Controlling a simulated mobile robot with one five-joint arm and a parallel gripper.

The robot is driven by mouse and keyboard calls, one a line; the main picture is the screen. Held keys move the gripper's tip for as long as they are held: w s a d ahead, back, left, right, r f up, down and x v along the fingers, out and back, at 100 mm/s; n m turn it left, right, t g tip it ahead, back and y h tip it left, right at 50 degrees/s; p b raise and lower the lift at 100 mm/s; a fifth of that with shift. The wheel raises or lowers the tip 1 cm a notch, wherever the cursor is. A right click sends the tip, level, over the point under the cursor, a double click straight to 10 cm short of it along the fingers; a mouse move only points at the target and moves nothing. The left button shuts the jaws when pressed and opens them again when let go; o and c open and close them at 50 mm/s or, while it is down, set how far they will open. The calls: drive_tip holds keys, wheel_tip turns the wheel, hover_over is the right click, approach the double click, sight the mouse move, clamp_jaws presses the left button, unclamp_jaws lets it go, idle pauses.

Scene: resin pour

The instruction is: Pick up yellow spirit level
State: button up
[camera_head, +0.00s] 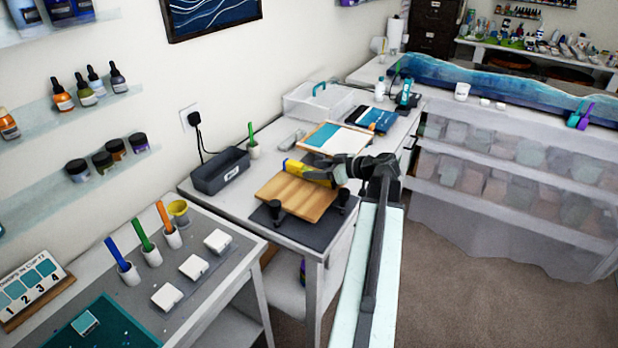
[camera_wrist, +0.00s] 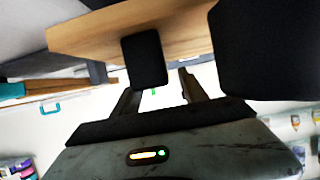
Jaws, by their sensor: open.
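The yellow spirit level (camera_head: 295,167) lies on the wooden board (camera_head: 285,199) on the middle table in the head view. My gripper (camera_head: 337,171) is at the right end of the spirit level, seen from behind my arm, which covers part of that area. In the wrist view my gripper (camera_wrist: 158,88) shows two dark fingers spread apart with no object visibly held between them. The wooden board (camera_wrist: 100,36) and dark blocks fill the top of that view. I cannot make out the spirit level there, and contact with it cannot be told.
The board rests on black supports (camera_head: 276,210) over a dark mat (camera_head: 290,232). A grey bin (camera_head: 220,172) stands to the left. A framed teal-and-white panel (camera_head: 335,139) lies behind. A white tray (camera_head: 318,101) stands farther back. Carpet (camera_head: 450,275) is clear at the right.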

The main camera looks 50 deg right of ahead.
sight(312, 169)
drive_tip(key=shift+x, duration=0.8)
clamp_jaws()
drive_tip(key=shift+r, duration=0.15)
drive_tip(key=shift+r+p, duration=0.25)
drive_tip(key=shift+p, duration=0.2)
wheel_tip(312, 169, up, 3)
drive_tip(key=p, duration=0.3)
drive_tip(key=shift+r, duration=0.15)
drive_tip(key=s+d, duration=0.3)
drive_tip(key=s, duration=0.4)
drive_tip(key=s+d+r+p, duration=0.1)
drive_tip(key=s+d, duration=0.3)
drive_tip(key=s, duration=0.3)
drive_tip(key=shift+d, duration=0.3)
